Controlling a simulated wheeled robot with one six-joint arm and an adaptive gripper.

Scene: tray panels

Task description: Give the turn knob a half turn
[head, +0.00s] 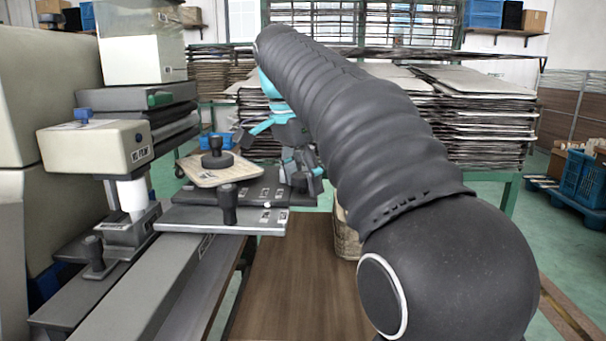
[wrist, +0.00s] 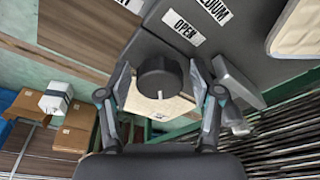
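The turn knob (wrist: 160,74) is a dark round knob with a small white mark, seen in the middle of the wrist view. It sits by the edge of a dark grey panel (wrist: 232,42) labelled OPEN. My gripper (wrist: 159,88) is open, with one finger left of the knob and one right of it. A gap shows on both sides. Whether the fingertips are level with the knob cannot be told. In the head view my gripper (head: 303,178) is at the right end of the grey panels, and I cannot make out the knob there.
A tan plate with a black knob (head: 215,156) and an upright black handle (head: 228,205) stand left of my gripper. A cream box (head: 95,146) is farther left. A grey block (wrist: 238,82) lies close to the right finger. The brown tabletop (head: 300,285) is mostly clear.

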